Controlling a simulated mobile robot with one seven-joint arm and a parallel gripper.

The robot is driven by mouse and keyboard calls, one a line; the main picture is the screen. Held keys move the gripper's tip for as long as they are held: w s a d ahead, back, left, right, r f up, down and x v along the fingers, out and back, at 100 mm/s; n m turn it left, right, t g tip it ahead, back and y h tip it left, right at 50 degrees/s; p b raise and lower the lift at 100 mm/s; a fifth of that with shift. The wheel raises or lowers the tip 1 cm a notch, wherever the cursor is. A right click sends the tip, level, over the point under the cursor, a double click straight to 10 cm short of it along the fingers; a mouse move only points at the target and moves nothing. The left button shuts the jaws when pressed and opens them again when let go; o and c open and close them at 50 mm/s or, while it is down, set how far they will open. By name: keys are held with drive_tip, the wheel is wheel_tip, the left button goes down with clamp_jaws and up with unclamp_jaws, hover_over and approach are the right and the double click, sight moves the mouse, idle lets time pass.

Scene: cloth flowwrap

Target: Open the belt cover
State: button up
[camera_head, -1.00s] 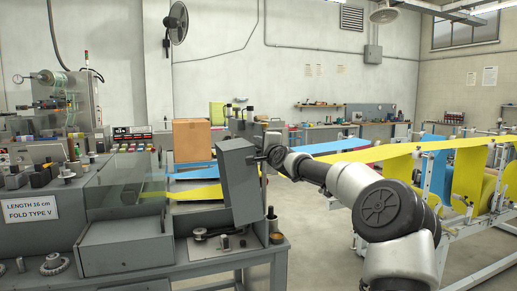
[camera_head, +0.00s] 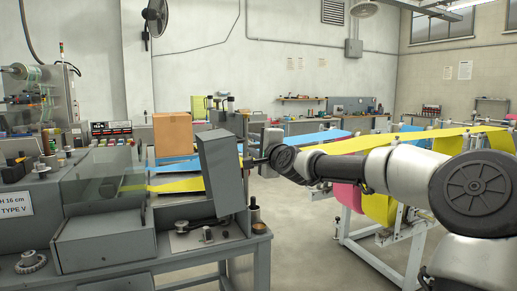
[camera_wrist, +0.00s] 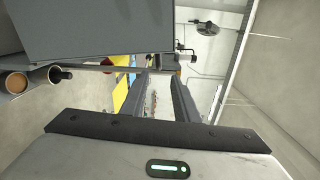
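The belt cover (camera_head: 220,173) is a grey box-shaped lid. In the head view it stands raised, tilted slightly from upright, at the right end of the machine. Below it the pulleys (camera_head: 206,234) lie exposed on the bench. My gripper (camera_head: 252,162) is at the cover's right side; its fingertips are small and partly hidden there. In the wrist view a large grey panel (camera_wrist: 100,25), likely the cover, fills the upper left. My gripper's two fingers (camera_wrist: 163,75) stand apart with a gap between them. A thin bar passes near the tips; I cannot tell whether they touch.
The grey machine bench (camera_head: 160,259) has a clear guard (camera_head: 105,175) at left. A cardboard box (camera_head: 180,134) stands behind. At right a roll stand (camera_head: 385,238) carries yellow and pink cloth near my arm. Open floor (camera_head: 305,260) lies between bench and stand.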

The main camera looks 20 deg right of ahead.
drive_tip(key=shift+s, duration=2.05)
